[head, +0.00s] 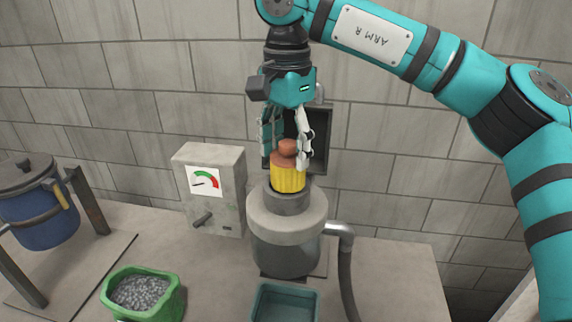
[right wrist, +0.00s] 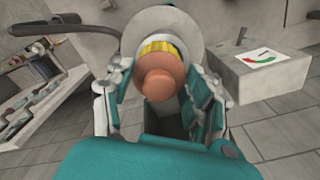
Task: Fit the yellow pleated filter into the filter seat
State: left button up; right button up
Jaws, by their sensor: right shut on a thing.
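The yellow pleated filter (head: 288,179) has an orange-brown cap with a round knob (head: 287,147) on top. My right gripper (head: 287,150) points down from above and is shut on the filter's knob. The filter stands upright at the mouth of the grey filter seat (head: 287,204), on top of a round grey housing. Its lower end is hidden by the seat's rim, so I cannot tell how deep it sits. In the right wrist view the knob (right wrist: 158,85) lies between the fingers, with a yellow rim (right wrist: 160,46) beyond it. My left gripper is not in view.
A grey box with a gauge (head: 205,182) stands left of the housing. A pipe (head: 340,232) leaves the housing on the right. A teal tray (head: 285,302) lies in front. A green container of grey pellets (head: 141,293) and a blue pot (head: 40,210) are at left.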

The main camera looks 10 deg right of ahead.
aim_at(286, 168)
jog(key=f+p, duration=0.1)
jog(key=f, duration=0.3)
jog(key=shift+w+f, duration=0.1)
jog(key=shift+w, duration=0.1)
jog(key=c, duration=0.4)
jog(key=shift+o, duration=0.2)
jog(key=shift+a+f, duration=0.15)
jog(key=shift+f, duration=0.1)
jog(key=shift+w, duration=0.15)
jog(key=o, duration=1.2)
jog(key=shift+o, duration=1.6)
jog(key=shift+d, duration=0.2)
notch_tip(286, 168, up, 11)
jog(key=shift+a+r+b, duration=0.1)
jog(key=shift+b, duration=0.6)
jog(key=shift+r, duration=0.65)
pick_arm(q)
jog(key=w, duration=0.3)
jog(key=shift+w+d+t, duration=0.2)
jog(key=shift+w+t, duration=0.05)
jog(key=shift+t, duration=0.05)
